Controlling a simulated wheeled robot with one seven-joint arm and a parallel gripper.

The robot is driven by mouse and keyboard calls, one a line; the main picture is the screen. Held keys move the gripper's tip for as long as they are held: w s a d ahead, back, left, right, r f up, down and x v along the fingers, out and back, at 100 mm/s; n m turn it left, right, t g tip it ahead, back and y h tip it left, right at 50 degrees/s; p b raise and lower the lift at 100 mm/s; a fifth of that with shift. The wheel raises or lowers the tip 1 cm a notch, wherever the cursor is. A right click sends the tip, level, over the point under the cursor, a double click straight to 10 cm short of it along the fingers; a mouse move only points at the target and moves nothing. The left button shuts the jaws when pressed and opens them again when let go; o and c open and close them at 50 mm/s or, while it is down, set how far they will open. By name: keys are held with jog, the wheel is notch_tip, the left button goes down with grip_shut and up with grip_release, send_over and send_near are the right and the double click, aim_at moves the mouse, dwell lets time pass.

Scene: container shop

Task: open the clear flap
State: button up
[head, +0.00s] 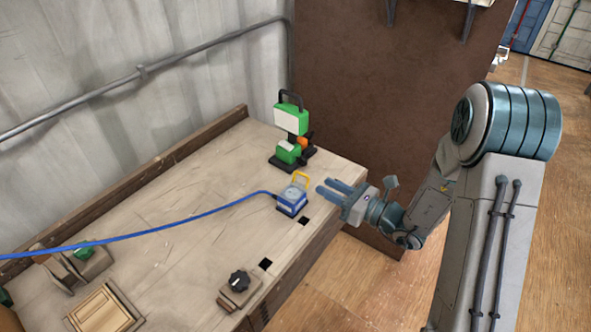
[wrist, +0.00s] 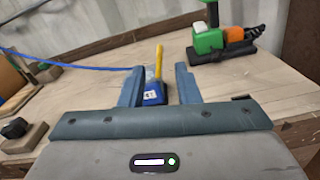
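A small blue box (head: 291,207) sits near the table's front edge, with a blue cable at its left side. A pale, glassy-looking top (head: 292,193) shows on it; I take this for the clear flap, but its exact position is too small to tell. A yellow loop (head: 301,177) stands up at its far side. My gripper (head: 325,185) is just right of the box, apart from it, fingers pointing at it. In the wrist view the open fingers (wrist: 157,69) frame the blue box (wrist: 155,94) and the upright yellow part (wrist: 158,60), with nothing between them gripped.
A green device with an orange part (head: 289,146) stands behind the box; it also shows in the wrist view (wrist: 210,41). A black knob on a block (head: 239,283), a wooden panel (head: 103,308) and a green-topped block (head: 86,255) are nearer. The table's middle (head: 190,215) is clear except for the cable.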

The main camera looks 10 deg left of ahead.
aim_at(298, 173)
jog(key=x, duration=1)
jog(key=shift+w+a+p, duration=0.1)
jog(key=shift+a+p, duration=0.25)
grip_shut()
